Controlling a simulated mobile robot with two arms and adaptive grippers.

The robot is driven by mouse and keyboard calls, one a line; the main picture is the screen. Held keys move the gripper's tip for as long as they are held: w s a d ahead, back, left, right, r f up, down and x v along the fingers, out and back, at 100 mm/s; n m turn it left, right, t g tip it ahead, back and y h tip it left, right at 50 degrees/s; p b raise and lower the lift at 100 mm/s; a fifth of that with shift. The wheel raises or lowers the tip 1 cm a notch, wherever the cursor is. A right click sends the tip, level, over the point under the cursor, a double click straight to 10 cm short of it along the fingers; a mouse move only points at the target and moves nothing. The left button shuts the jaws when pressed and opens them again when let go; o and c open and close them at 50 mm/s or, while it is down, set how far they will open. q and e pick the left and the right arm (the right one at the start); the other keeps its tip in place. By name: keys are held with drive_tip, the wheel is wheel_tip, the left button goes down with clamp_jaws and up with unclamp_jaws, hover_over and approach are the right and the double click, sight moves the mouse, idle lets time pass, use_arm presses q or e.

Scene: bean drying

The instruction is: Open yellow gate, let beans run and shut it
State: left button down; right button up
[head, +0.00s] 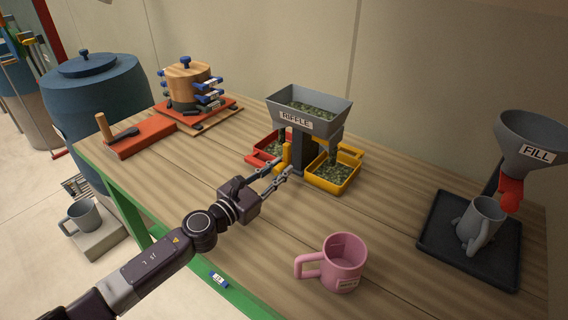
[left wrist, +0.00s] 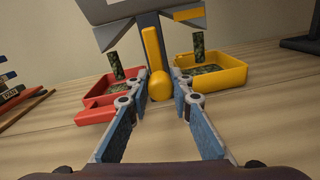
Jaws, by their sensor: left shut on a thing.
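The grey riffle hopper (head: 296,124) stands at the back of the table with green beans in its top. Its yellow gate (left wrist: 153,52) is an upright bar ending in a round knob, also visible in the head view (head: 286,157). My left gripper (left wrist: 160,80) is shut on the gate's knob, with one finger on each side. Green bean columns show under both spouts. The red tray (left wrist: 82,116) on the left and the yellow tray (left wrist: 240,74) on the right stand below them, both holding beans. My right gripper is not in view.
A pink mug (head: 345,265) stands near the front edge. A grey mug (head: 478,222) sits on a black tray under the grey FILL funnel (head: 515,135) at right. A wooden pot (head: 188,85) and red board (head: 140,138) are at back left.

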use_arm(q)
drive_tip(key=c, duration=1.7)
unclamp_jaws()
drive_tip(key=v, duration=1.2)
drive_tip(key=shift+s, duration=0.1)
